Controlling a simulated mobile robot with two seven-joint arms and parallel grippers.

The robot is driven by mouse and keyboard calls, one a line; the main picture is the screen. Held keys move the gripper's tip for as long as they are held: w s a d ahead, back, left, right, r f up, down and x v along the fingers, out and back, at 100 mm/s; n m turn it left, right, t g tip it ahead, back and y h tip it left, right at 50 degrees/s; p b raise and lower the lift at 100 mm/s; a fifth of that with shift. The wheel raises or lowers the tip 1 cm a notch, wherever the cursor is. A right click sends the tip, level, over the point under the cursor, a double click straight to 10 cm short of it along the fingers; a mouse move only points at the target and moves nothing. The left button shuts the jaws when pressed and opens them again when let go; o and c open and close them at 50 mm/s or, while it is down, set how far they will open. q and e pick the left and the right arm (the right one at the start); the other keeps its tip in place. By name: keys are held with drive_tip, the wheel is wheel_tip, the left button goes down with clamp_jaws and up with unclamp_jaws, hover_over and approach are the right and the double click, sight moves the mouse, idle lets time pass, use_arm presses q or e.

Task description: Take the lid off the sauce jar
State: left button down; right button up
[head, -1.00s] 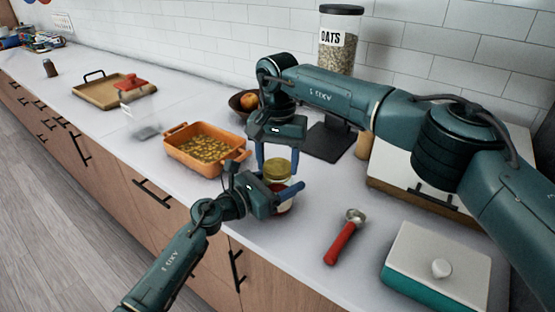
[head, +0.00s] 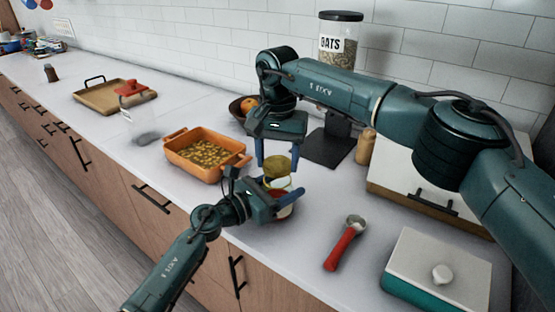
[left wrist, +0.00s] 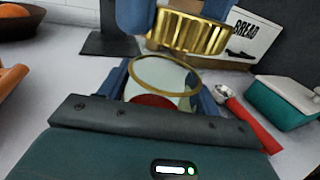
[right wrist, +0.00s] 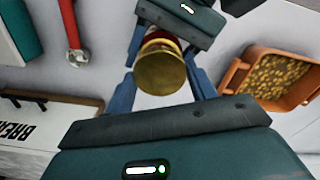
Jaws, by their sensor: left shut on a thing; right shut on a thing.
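The sauce jar (left wrist: 160,78) is clear glass with a round open rim and red contents. My left gripper (head: 282,202) is shut around its body from the side, near the counter's front; the jar also shows in the head view (head: 284,197). The gold lid (left wrist: 192,32) is off the jar, a little above the rim and tilted. My right gripper (head: 277,158) is shut on the lid from above; the lid shows between its fingers in the head view (head: 278,168) and in the right wrist view (right wrist: 160,70).
An orange baking dish (head: 180,162) with food stands left of the jar. A red-handled scoop (head: 341,249) lies to the right, near a teal box with white lid (head: 420,268). A bread box (head: 420,196), oats jar (head: 338,50) and fruit bowl (head: 238,105) stand behind.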

sight(277, 163)
drive_tip(key=shift+r, duration=2)
use_arm(q)
drive_tip(key=shift+c, duration=1.2)
unclamp_jaws()
drive_tip(key=shift+a, duration=0.1)
